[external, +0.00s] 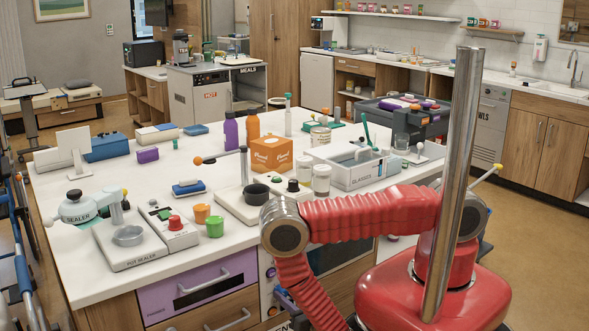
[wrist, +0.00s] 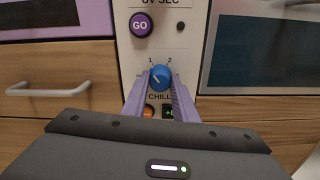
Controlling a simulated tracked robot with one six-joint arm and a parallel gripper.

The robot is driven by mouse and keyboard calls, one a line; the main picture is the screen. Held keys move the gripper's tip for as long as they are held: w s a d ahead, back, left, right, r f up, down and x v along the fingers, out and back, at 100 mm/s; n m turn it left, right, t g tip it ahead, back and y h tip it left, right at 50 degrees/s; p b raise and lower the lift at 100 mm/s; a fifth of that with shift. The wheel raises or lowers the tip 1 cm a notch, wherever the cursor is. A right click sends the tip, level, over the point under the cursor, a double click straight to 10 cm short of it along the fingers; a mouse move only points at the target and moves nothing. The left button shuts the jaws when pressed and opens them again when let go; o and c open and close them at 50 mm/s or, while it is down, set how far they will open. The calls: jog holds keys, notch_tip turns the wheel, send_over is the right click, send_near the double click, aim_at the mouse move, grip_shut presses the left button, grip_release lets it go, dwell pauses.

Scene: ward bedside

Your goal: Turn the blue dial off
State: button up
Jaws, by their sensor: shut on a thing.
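The blue dial (wrist: 160,77) is on a white upright panel (wrist: 180,50), above the word CHILL, in the wrist view. Marks 1 and 2 stand above it, and its pale pointer line slants to the upper left, near the 1 side. My gripper (wrist: 160,84) has its two purple fingers on either side of the dial, shut on it. In the external view the panel (external: 267,268) shows as a narrow strip on the counter front, and my red arm hides much of that area. The dial cannot be made out there.
A purple GO button (wrist: 141,25) sits above the dial, and an orange light (wrist: 149,111) lies below it. A purple drawer (wrist: 50,18) and a dark-windowed door (wrist: 263,55) flank the panel. The white counter (external: 95,270) above holds many items.

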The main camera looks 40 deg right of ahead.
jog(key=n, duration=1)
jog(key=shift+a+n, duration=0.1)
jog(key=shift+n, duration=0.2)
dwell(0.4)
jog(key=o, duration=1)
jog(key=shift+o, duration=0.2)
jog(key=shift+s, duration=0.1)
jog(key=s, duration=1.3)
jog(key=shift+s, duration=0.3)
dwell(0.4)
